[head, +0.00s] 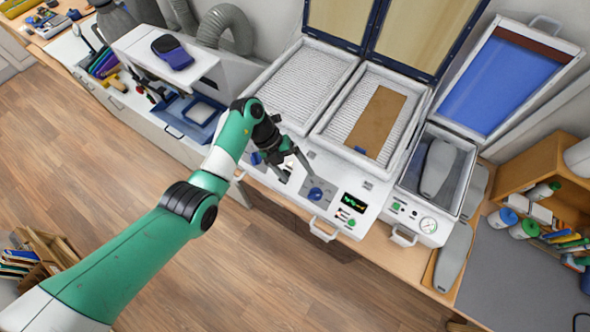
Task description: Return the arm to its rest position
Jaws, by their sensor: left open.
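My left arm reaches in from the lower left in the head view. Its gripper (296,168) is open and empty, over the front control panel of the white two-bay machine (277,189), left of a blue knob (316,194). I cannot tell whether it touches the panel. The machine's lids stand open. A brown sheet (377,121) lies in its right bay, and the left bay (308,86) is empty. My right gripper is not in view.
A second machine with a raised blue lid (503,80) holds a grey insole form (438,167). Another grey form (454,257) lies on the bench in front. A shelf with jars (524,228) stands at right. The wooden floor (259,283) in front is clear.

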